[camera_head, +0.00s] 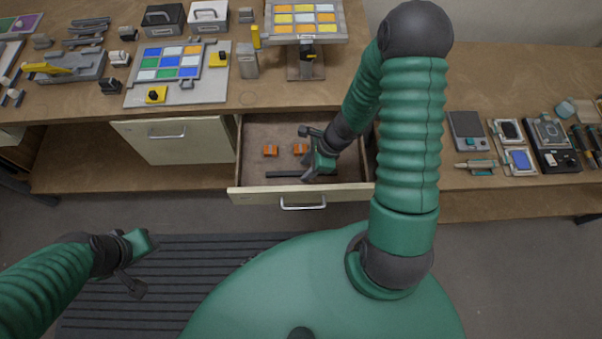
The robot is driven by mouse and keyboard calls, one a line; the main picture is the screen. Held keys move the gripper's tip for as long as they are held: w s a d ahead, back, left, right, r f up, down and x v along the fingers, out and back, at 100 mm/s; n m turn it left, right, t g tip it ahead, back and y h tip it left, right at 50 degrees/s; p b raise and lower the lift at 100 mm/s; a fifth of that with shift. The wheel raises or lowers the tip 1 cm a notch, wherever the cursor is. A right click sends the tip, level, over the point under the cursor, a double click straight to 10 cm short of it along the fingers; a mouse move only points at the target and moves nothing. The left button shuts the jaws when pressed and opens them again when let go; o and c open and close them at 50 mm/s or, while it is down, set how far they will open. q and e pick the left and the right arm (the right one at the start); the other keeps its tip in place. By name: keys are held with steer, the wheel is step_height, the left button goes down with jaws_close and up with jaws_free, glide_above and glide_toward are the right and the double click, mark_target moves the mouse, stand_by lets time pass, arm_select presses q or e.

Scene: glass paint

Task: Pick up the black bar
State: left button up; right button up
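The black bar (283,174) lies flat in the open drawer (250,192), near its front wall and roughly parallel to it. My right gripper (307,154) reaches down into the drawer from the right. Part of the bar is hidden behind that finger. My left gripper (146,264) is open and empty, low on the left, above the dark ribbed mat and away from the drawer.
Two small orange blocks (270,151) (300,149) lie in the drawer behind the bar. The workbench (200,115) above carries panels of coloured glass, boxes and tools. More devices, including a grey-and-black unit (466,130), sit on the right. The ribbed mat (200,262) lies on the floor.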

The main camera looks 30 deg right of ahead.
steer(key=shift+x, duration=0.9)
steer(key=shift+w, duration=0.1)
jaws_close()
